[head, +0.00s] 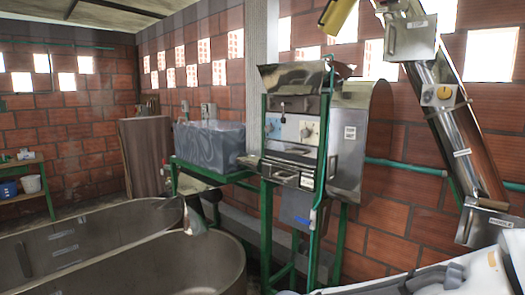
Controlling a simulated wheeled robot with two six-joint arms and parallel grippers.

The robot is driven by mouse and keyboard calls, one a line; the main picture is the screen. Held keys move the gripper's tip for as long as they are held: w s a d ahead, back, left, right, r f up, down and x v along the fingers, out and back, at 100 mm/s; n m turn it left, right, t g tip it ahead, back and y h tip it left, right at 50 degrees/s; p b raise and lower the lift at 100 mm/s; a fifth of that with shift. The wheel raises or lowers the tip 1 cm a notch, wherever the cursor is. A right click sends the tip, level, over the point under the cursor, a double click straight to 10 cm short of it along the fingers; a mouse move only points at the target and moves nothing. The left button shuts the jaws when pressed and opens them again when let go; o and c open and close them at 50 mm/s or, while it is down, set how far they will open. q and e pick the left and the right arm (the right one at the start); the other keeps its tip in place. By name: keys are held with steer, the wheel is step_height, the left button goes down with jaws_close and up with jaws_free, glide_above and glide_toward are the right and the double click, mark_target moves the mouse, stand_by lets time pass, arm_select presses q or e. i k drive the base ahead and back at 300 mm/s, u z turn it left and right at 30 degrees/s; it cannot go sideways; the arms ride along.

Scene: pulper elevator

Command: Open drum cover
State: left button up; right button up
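The pulper (290,135) stands on a green frame near the middle of the head view, with a metal hopper (292,78) on top. A rounded sheet-metal housing (362,125) is on its right side. It carries a small white label, too small to read surely, and looks closed; it may be the drum cover. The front panel has dials, and a metal ledge sits below it. I cannot make out either of my grippers; nothing is seen touching the machine.
Two large grey tanks (160,265) fill the lower left. A grey water box (210,142) stands left of the pulper. A slanted metal elevator (450,105) rises at the right. A white body with dark parts (375,288) crosses the lower right.

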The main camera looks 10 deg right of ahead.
mark_target(286, 153)
steer(key=z, duration=0.15)
steer(key=i, duration=1.35)
steer(key=z, duration=0.45)
